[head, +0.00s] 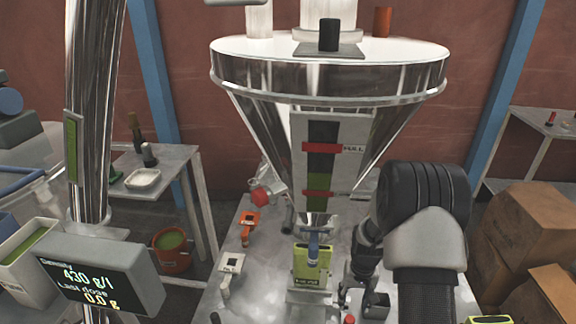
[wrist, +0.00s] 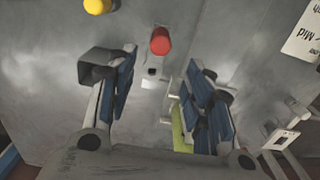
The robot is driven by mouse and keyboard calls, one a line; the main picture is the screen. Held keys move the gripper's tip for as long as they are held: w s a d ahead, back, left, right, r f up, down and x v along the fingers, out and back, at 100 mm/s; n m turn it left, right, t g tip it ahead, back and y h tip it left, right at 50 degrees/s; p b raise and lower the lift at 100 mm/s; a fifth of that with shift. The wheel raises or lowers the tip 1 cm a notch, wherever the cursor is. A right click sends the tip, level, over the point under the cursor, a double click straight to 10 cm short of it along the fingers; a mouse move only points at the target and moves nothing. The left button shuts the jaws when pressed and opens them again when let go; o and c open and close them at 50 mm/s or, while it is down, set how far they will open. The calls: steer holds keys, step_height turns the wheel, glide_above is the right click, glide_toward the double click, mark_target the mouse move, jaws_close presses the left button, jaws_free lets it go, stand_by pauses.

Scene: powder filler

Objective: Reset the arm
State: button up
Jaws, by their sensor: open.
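My arm (head: 425,215) comes up at the right of the powder filler in the head view, its dark wrist bent down towards the metal table. My gripper (wrist: 158,88) is open in the wrist view, with its blue-padded fingers apart and nothing between them but bare table and a small dark slot. It is partly hidden by my arm in the head view, low beside the filler. A red knob (wrist: 160,41) stands on the table just beyond the fingertips. A yellow-green piece (wrist: 181,128) shows partly behind the right finger.
The steel hopper (head: 270,85) with its level window stands above a yellow-green pouch (head: 312,262) under the spout. A display (head: 100,272) reads 430 g/l and last dose 0.0 g. An orange clamp-like part (head: 247,227) is on the table; cardboard boxes (head: 545,220) are at right.

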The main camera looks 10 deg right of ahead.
steer(key=s+a+r+t, duration=0.1)
steer(key=s+a+r, duration=0.1)
steer(key=r, duration=0.6)
steer(key=s+a+r+n, duration=0.1)
steer(key=s+a+r, duration=0.15)
steer(key=r, duration=0.55)
steer(key=s+a+r+t, duration=0.1)
steer(key=s+a+r, duration=0.15)
steer(key=r, duration=0.55)
steer(key=s+a+r+n+t, duration=0.1)
steer(key=s+a+r, duration=0.2)
steer(key=s, duration=0.5)
steer(key=s+a+r+n+t, duration=0.1)
steer(key=s+a+r, duration=0.2)
steer(key=s+r, duration=0.3)
steer(key=s, duration=0.3)
steer(key=shift+s+a+t, duration=0.25)
steer(key=shift+a+t, duration=0.05)
steer(key=shift+a, duration=0.05)
steer(key=shift+r, duration=0.1)
steer(key=shift+c, duration=0.3)
